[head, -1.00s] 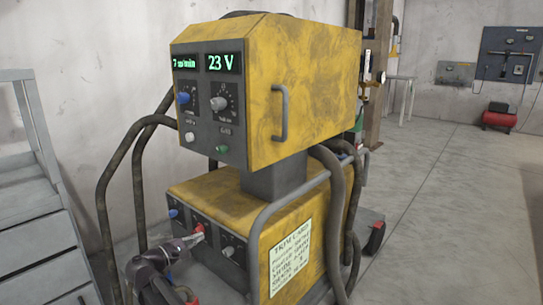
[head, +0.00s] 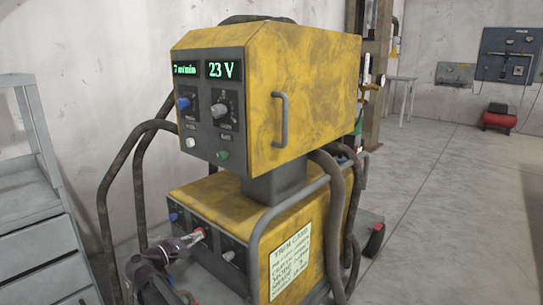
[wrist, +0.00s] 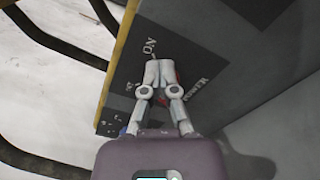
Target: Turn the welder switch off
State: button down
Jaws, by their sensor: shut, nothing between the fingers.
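The welder is a yellow machine with an upper box (head: 310,85) on a lower unit (head: 215,195). My gripper (head: 194,240) is at the dark front panel of the lower unit, with its fingers closed together. A small red part, which looks like the power switch (head: 199,233), shows at the fingertips. In the wrist view the fingertips (wrist: 160,66) meet over the panel (wrist: 210,50), between the "ON" and "POWER" lettering. Only slivers of red show around them. The fingers hide most of the switch, so its position cannot be told.
Thick dark hoses (head: 105,205) loop left of the welder. A grey tube rail (head: 257,240) runs around the lower unit near a cream label (head: 290,262). A grey drawer cabinet (head: 35,235) stands at left. The floor at right (head: 430,230) is clear.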

jog(key=shift+w+a+r+p, duration=0.3)
jog(key=shift+r+p, duration=0.05)
jog(key=shift+r, duration=0.1)
dwell(0.3)
jog(key=shift+s+d+r+p, duration=0.2)
jog(key=shift+r+p, duration=0.1)
jog(key=shift+p, duration=0.05)
dwell(0.5)
dwell(0.3)
jog(key=v, duration=0.6)
dwell(0.4)
jog(key=shift+s+n, duration=0.1)
jog(key=shift+n, duration=0.2)
jog(key=n, duration=0.1)
jog(key=s+n, duration=0.1)
jog(key=n, duration=0.3)
jog(key=shift+s+d+f+b, duration=0.15)
jog(key=shift+s+f+b, duration=0.05)
jog(key=shift+f+b, duration=0.2)
jog(key=shift+w+d, duration=0.1)
dwell(0.4)
